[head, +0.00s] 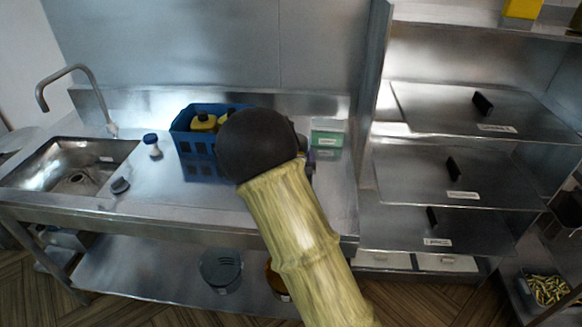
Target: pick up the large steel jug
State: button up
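I cannot make out a large steel jug for certain. A round grey vessel (221,270) stands on the lower shelf under the counter, but I cannot tell whether it is the jug. My arm rises from the bottom of the head view and ends in a dark rounded part over the counter. It hides part of the counter and the right side of the blue crate. Small dark and purple bits show just right of that dark part, and I cannot tell what they are. My gripper's fingers do not show clearly anywhere.
A blue crate (196,149) with yellow-topped items, a white bottle with a blue cap (152,145) and a green-and-white box (327,133) stand on the steel counter (160,190). A sink (75,165) is at left. A rack with dark-handled steel panels (455,175) stands at right.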

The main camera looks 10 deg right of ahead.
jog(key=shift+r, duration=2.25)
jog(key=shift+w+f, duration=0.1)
